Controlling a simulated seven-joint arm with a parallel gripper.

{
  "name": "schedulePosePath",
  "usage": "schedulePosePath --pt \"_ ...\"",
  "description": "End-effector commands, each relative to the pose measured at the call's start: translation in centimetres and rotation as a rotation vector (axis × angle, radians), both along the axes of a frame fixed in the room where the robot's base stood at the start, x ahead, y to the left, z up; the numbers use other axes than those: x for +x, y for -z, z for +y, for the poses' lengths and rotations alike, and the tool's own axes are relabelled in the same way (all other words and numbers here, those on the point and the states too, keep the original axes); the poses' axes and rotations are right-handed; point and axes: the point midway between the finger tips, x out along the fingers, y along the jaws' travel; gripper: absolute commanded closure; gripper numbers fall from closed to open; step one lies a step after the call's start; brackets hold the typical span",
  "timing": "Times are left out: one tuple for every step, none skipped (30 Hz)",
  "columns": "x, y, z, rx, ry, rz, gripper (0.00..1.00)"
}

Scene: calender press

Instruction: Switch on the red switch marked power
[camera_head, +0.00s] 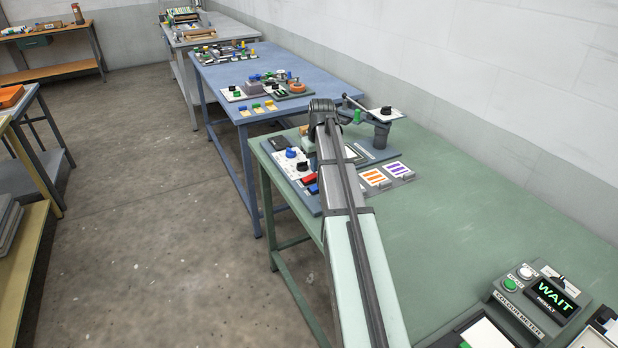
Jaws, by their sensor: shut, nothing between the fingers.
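A red switch (309,179) sits on a pale control panel (293,166) at the left edge of the green bench. Its marking is too small to read, and I cannot tell its position. A blue part lies just below it, and black and blue knobs stand above it on the panel. My arm rises from the bottom of the view and passes close to the right of the switch. My gripper is hidden behind my arm, so I cannot see its fingers or their distance from the switch.
The green bench (440,220) has clear room at its middle. Cards with orange and purple stripes (374,177) lie right of my arm. A post with a swing arm (382,132) stands behind them. A colour meter (540,298) reading WAIT is at the lower right.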

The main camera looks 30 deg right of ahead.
Motion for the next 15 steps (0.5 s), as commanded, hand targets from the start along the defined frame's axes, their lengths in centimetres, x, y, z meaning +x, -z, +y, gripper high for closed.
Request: schedulePosePath --pt "-0.01 0.07 0.00 0.000 0.000 0.000 1.00" --pt "-0.01 0.11 0.00 0.000 0.000 0.000 1.00" --pt "-0.01 0.16 0.00 0.000 0.000 0.000 1.00" --pt "-0.01 0.19 0.00 0.000 0.000 0.000 1.00" --pt "-0.01 0.23 0.00 0.000 0.000 0.000 1.00" --pt "-0.01 0.28 0.00 0.000 0.000 0.000 1.00" --pt "-0.01 0.33 0.00 0.000 0.000 0.000 1.00" --pt "-0.02 0.36 0.01 0.000 0.000 0.000 1.00" --pt "-0.02 0.41 0.01 0.000 0.000 0.000 1.00" --pt "-0.01 0.45 0.00 0.000 0.000 0.000 1.00" --pt "-0.01 0.48 0.00 0.000 0.000 0.000 1.00" --pt "-0.01 0.54 0.00 0.000 0.000 0.000 1.00" --pt "-0.02 0.57 0.01 0.000 0.000 0.001 1.00" --pt "-0.01 0.61 0.01 0.000 0.000 0.001 1.00" --pt "-0.01 0.66 0.01 0.000 0.000 0.001 1.00"
